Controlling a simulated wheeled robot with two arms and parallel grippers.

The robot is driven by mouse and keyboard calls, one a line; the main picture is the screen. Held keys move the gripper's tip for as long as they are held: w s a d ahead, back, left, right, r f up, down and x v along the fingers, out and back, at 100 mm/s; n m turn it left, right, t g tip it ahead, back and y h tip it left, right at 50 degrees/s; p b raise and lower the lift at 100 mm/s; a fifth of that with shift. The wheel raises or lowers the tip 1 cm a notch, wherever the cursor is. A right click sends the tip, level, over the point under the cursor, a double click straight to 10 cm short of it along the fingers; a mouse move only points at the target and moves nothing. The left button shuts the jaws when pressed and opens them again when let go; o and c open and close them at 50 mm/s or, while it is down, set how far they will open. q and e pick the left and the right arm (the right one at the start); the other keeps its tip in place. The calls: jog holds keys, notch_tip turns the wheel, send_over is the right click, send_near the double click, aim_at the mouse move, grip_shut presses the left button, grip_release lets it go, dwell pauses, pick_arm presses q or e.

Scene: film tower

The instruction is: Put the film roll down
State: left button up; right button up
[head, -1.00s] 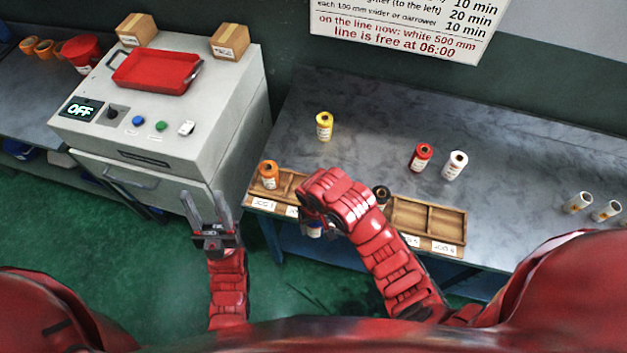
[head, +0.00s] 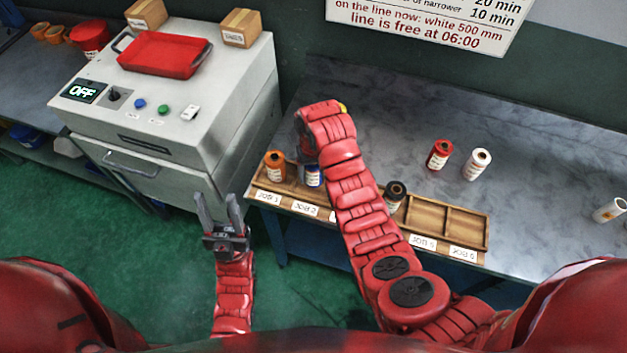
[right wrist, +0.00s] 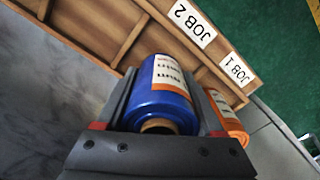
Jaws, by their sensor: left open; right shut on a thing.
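The blue film roll (head: 312,175) with a white label shows just below my right wrist, at the JOB 2 part of the wooden rack (head: 445,240). My right gripper (head: 308,152) is shut on it; my arm hides most of the fingers. In the right wrist view the blue roll (right wrist: 160,105) sits between the two fingers, with the rack (right wrist: 110,25) and its JOB 2 and JOB 1 labels beyond. I cannot tell whether the roll touches the rack. My left gripper (head: 217,208) is open and empty, in front of the grey machine.
An orange roll (head: 275,165) stands at JOB 1, and a black roll (head: 395,194) stands further right in the rack. Red (head: 439,154) and white (head: 477,164) rolls stand on the table behind. The grey machine (head: 170,130) with a red tray (head: 165,54) is at left.

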aim_at(314, 179)
jog(key=shift+w+a, duration=0.1)
jog(key=shift+w, duration=0.1)
notch_tip(314, 179, down, 3)
jog(key=shift+r+p, duration=0.2)
jog(key=shift+p, duration=0.95)
jog(key=shift+f, duration=0.4)
jog(key=shift+f, duration=0.2)
jog(key=o, duration=1.6)
jog(key=shift+c, duration=0.2)
jog(key=shift+r, duration=0.15)
